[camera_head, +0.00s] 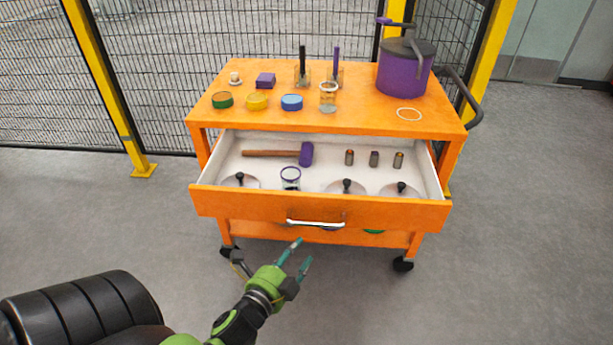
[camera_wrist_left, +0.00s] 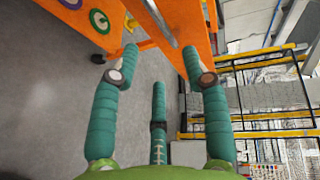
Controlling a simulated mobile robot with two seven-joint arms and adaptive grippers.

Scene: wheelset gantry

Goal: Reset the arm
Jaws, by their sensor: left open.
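My left gripper (camera_head: 300,258) is open and empty in the head view. It is in front of and a little below the orange cart's open drawer (camera_head: 370,210), near the silver drawer handle (camera_head: 316,222) but apart from it. In the left wrist view the green-teal fingers of my left gripper (camera_wrist_left: 150,75) are spread, with nothing between them. Orange cart panels and a silver bar, likely the handle (camera_wrist_left: 152,22), show beyond the fingertips. My right gripper is in neither view.
The drawer holds a purple-headed hammer (camera_head: 305,154), small cylinders, a jar (camera_head: 290,178) and knobbed lids. The cart top (camera_head: 360,115) carries a purple pot (camera_head: 405,70), coloured discs and jars. Yellow-posted mesh fencing (camera_head: 150,60) stands behind. Grey floor (camera_head: 520,230) is clear at right.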

